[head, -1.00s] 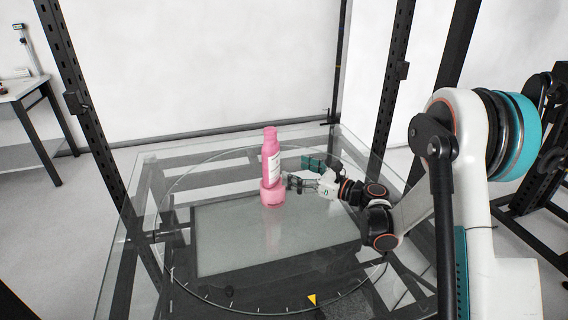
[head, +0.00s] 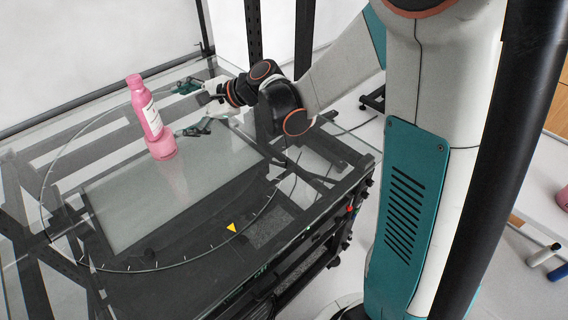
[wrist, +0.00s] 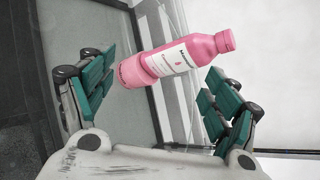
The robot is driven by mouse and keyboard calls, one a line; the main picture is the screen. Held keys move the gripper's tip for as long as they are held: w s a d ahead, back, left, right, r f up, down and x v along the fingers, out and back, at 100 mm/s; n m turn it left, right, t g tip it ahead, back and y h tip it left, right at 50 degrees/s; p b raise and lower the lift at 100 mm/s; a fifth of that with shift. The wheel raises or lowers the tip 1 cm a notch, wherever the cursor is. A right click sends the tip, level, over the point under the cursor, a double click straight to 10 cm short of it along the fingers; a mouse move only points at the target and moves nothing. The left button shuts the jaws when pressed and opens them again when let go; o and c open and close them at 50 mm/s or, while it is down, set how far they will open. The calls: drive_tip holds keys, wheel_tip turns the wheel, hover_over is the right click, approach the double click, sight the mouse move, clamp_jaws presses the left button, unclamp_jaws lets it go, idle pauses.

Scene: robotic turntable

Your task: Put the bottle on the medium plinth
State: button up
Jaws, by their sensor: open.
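I see no other plinth on the turntable to compare sizes.
The glass turntable (head: 120,255) has a dark frame, a ring of marks and a yellow triangle marker (head: 232,228). The glass in front of the bottle is clear. A dark upright post (head: 253,30) stands behind my arm. Several small items are at the far right.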

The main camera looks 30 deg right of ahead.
drive_tip(key=s+d+n+h, duration=0.3)
drive_tip(key=s+d+n, duration=0.1)
drive_tip(key=s, duration=0.5)
drive_tip(key=s+d+n+h, duration=0.3)
drive_tip(key=s+d+n, duration=0.2)
drive_tip(key=s, duration=0.5)
drive_tip(key=s+d+n+g+h, duration=0.1)
drive_tip(key=s+d+n+h, duration=0.3)
drive_tip(key=s+n, duration=0.3)
drive_tip(key=shift+s+d+r+n, duration=0.2)
drive_tip(key=shift+s+r+n, duration=0.1)
drive_tip(key=shift+s, duration=0.9)
